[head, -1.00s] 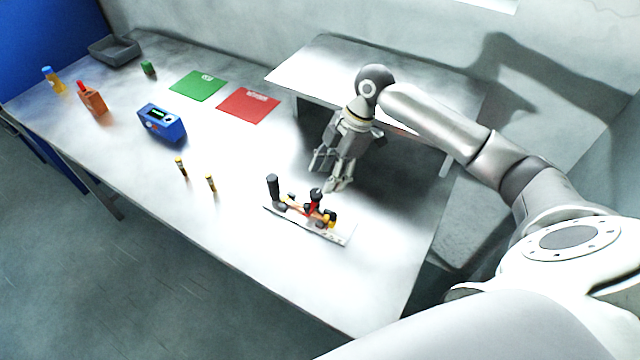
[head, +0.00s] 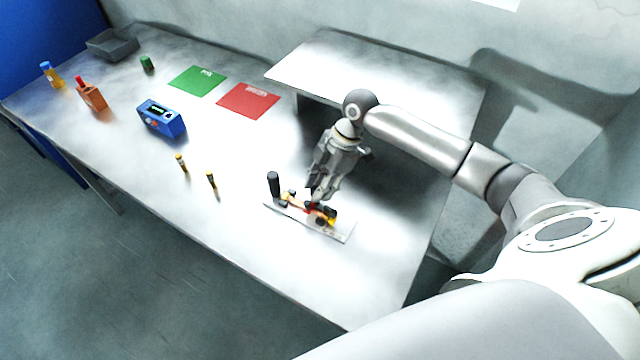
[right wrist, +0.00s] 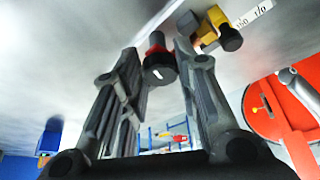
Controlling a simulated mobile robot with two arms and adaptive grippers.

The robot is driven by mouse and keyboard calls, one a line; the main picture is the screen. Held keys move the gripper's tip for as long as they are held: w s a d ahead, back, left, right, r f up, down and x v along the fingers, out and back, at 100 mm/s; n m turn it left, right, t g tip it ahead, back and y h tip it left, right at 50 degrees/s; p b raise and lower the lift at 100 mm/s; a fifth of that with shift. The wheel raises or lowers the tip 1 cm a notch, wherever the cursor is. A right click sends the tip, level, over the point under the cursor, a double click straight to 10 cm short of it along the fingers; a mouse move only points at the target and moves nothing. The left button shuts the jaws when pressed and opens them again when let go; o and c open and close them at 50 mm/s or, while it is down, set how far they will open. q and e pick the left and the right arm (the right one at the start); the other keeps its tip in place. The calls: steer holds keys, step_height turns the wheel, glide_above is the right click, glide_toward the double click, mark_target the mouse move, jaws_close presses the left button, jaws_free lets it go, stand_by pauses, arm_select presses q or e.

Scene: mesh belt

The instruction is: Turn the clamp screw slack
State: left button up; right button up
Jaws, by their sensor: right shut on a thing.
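The clamp fixture stands on a pale base plate (head: 345,236) near the table's right front. It has an upright black handle (head: 273,184) at its left end and a yellow block with black parts (head: 330,215) at its right. My right gripper (head: 314,196) is down at the middle of the fixture, mostly covering the screw in the head view. In the right wrist view, the clamp screw's black knob (right wrist: 158,66) with a red part above it sits between the fingertips. The right gripper (right wrist: 161,53) is shut on this knob. My left gripper is not in view.
A raised white shelf (head: 330,62) stands behind the right arm. Farther back are a blue device (head: 162,122), a red mat (head: 248,100) and a green mat (head: 197,81). The table's front is clear.

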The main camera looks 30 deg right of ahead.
steer(key=shift+c, duration=0.6)
steer(key=shift+w+n+g+b, duration=0.2)
steer(key=shift+n+g+b, duration=0.55)
steer(key=shift+n, duration=1.55)
steer(key=o, duration=1)
steer(key=v, duration=1.2)
steer(key=shift+w+a, duration=0.1)
